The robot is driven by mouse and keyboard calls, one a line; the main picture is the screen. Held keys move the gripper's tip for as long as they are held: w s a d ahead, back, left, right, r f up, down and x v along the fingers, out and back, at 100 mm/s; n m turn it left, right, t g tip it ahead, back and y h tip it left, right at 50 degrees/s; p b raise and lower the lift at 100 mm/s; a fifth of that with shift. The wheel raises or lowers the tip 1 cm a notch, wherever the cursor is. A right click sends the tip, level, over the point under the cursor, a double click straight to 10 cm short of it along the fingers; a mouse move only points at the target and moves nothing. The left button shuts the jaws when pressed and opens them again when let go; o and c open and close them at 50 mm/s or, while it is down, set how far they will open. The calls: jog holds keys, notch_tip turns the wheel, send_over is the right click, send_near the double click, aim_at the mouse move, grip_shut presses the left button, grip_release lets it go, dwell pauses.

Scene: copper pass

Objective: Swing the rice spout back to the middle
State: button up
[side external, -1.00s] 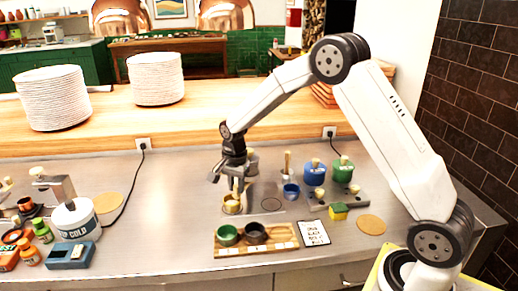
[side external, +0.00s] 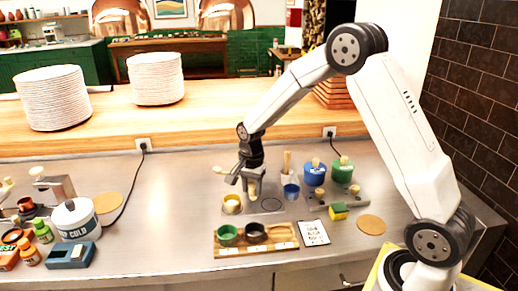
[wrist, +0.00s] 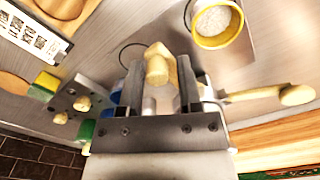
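My gripper (side external: 251,180) points down over the steel counter. Its fingers (wrist: 160,85) stand either side of a pale wooden knob on the rice spout (wrist: 158,64) and appear shut on it. The knob also shows below the fingers in the side view (side external: 252,190). A yellow-rimmed cup (side external: 232,204) stands left of the gripper; in the wrist view the cup (wrist: 215,24) holds white rice. The knob is beside the cup, not over it. The rest of the spout is largely hidden by my gripper.
An empty ring mark (side external: 271,204) lies right of the cup. A blue cup (side external: 291,191) and blue and green tubs (side external: 315,174) stand further right. A wooden rack (side external: 284,243) with green and black bowls is in front.

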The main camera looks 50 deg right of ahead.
jog(key=shift+o, duration=0.3)
jog(key=shift+r, duration=3)
jog(key=s+a+f+n+t, duration=0.1)
jog(key=s+a+n, duration=0.3)
jog(key=s+n, duration=0.3)
jog(key=s+a+f+n+t, duration=0.1)
jog(key=s+a+n, duration=0.3)
jog(key=s+n, duration=0.4)
jog(key=shift+s+f+t, duration=0.3)
jog(key=shift+s+f, duration=0.1)
jog(key=shift+s, duration=0.4)
